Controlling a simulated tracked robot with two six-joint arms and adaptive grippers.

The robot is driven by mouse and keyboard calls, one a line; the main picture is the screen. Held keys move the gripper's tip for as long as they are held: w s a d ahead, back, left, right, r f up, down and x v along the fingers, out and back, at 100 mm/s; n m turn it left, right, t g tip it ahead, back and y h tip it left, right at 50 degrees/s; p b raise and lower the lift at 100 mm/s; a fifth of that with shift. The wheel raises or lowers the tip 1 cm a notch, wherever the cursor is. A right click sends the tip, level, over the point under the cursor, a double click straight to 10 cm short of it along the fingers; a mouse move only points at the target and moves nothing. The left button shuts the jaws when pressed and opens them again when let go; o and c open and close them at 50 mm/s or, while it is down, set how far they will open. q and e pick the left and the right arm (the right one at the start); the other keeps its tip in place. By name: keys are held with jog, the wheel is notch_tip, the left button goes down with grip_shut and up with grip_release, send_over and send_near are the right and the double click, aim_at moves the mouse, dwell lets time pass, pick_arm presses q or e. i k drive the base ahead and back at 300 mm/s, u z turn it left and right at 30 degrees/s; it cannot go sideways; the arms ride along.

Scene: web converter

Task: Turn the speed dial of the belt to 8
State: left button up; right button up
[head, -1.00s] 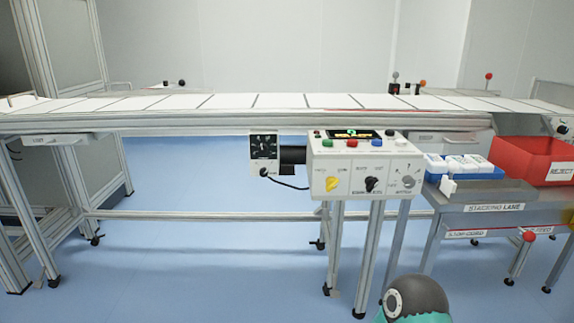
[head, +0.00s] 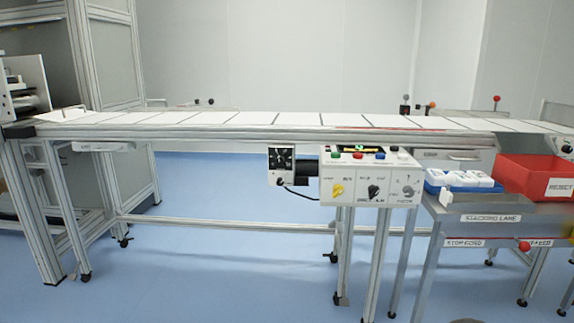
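The belt (head: 271,119) runs across the head view, carrying a row of white sheets parted by dark gaps. The white control box (head: 353,184) has coloured buttons, a lit green display, a yellow knob (head: 337,190), a black knob (head: 373,191) and a grey knob (head: 407,191). Neither gripper is in view.
At right stand a blue tray (head: 431,187) with white packs, a red reject bin (head: 520,178) and the stacking lane table (head: 487,214). Metal legs stand under the belt and control box. The blue floor (head: 225,265) in front is clear.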

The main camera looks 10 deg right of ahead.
aim_at(279, 160)
jog(key=z, duration=0.05)
jog(key=i, duration=1)
jog(key=u, duration=0.05)
